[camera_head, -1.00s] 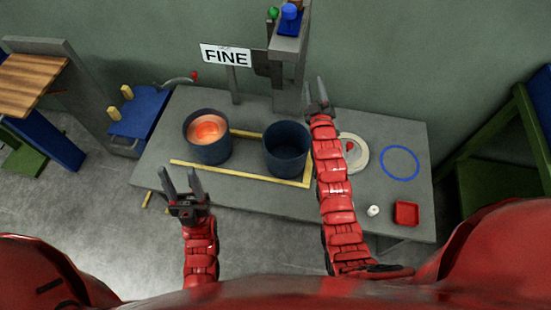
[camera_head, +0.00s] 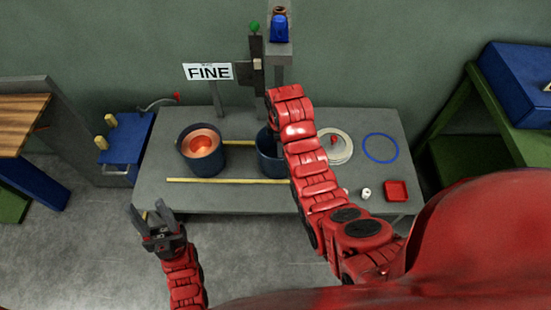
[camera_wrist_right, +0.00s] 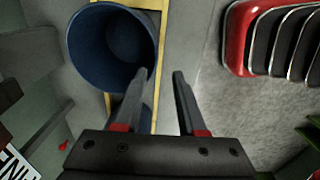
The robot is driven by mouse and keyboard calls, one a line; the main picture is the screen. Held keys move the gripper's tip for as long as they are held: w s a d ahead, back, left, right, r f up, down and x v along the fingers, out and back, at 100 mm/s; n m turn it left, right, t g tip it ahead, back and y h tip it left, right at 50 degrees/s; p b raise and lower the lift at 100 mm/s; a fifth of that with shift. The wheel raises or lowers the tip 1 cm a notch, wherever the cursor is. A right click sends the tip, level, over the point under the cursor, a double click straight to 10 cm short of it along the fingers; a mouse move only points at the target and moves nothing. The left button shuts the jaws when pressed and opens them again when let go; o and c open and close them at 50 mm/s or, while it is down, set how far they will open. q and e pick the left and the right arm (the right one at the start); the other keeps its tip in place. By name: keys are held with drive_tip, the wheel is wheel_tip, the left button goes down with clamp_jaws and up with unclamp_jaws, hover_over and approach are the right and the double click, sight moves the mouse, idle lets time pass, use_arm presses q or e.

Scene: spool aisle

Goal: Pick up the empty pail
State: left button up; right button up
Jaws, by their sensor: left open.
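The empty dark blue pail (camera_head: 268,152) stands upright on the grey table, partly hidden by my right arm in the head view. In the right wrist view, the pail (camera_wrist_right: 105,42) shows its bare inside. My right gripper (camera_wrist_right: 159,82) is open with nothing between its fingers. Its left finger overlaps the pail's edge in the picture; I cannot tell whether they touch. The head view hides this gripper behind my arm. A second blue pail (camera_head: 183,158) with glowing orange contents stands to the left. My left gripper (camera_head: 150,212) is open and empty, in front of the table's left end.
A yellow strip (camera_head: 225,181) lies on the table in front of the pails. A white coil (camera_head: 346,149), a blue ring (camera_head: 381,148), a white cup (camera_head: 365,193) and a red tray (camera_head: 396,191) lie to the right. A "FINE" sign (camera_head: 208,72) and grey post stand behind.

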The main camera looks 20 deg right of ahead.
drive_tip(key=b, duration=0.6)
hover_over(279, 171)
drive_tip(key=s, duration=0.1)
wheel_tip(279, 171, down, 7)
drive_tip(key=shift+w+f+p, duration=0.15)
drive_tip(key=shift+f+p, duration=0.35)
drive_tip(key=shift+f, duration=0.8)
drive_tip(key=shift+w+f+p, duration=0.2)
drive_tip(key=shift+f+p, duration=0.25)
drive_tip(key=shift+f, duration=0.85)
drive_tip(key=shift+w+f+p, duration=0.15)
drive_tip(key=shift+f+p, duration=0.35)
drive_tip(key=shift+f, duration=1.8)
drive_tip(key=shift+c, duration=0.3)
clamp_jaws()
